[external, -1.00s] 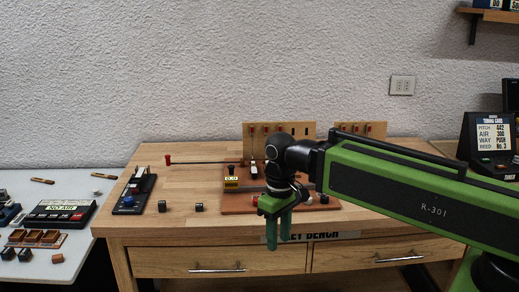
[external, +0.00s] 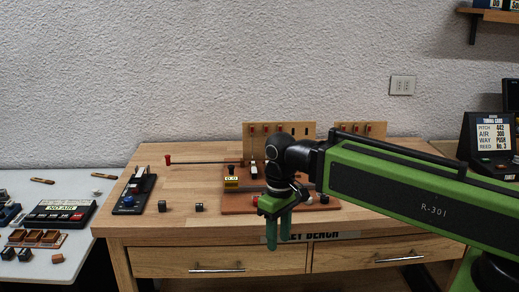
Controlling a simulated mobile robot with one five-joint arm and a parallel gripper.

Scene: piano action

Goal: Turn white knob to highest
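My gripper (external: 279,238) hangs in front of the bench's near edge, fingers pointing down. A narrow gap shows between the two green fingers, and nothing is seen in it. Behind it is a reddish-brown board (external: 236,208) with small knobs along its front. A small white knob (external: 309,200) seems to sit there, just right of my gripper, with a black knob (external: 324,199) beside it. A red knob (external: 255,200) is to the left. My gripper covers the middle of the board. The white knob's setting is too small to read.
A black device with a blue button (external: 129,201) and two dark cubes (external: 162,206) are further left on the bench. Upright wooden panels (external: 293,130) stand behind.

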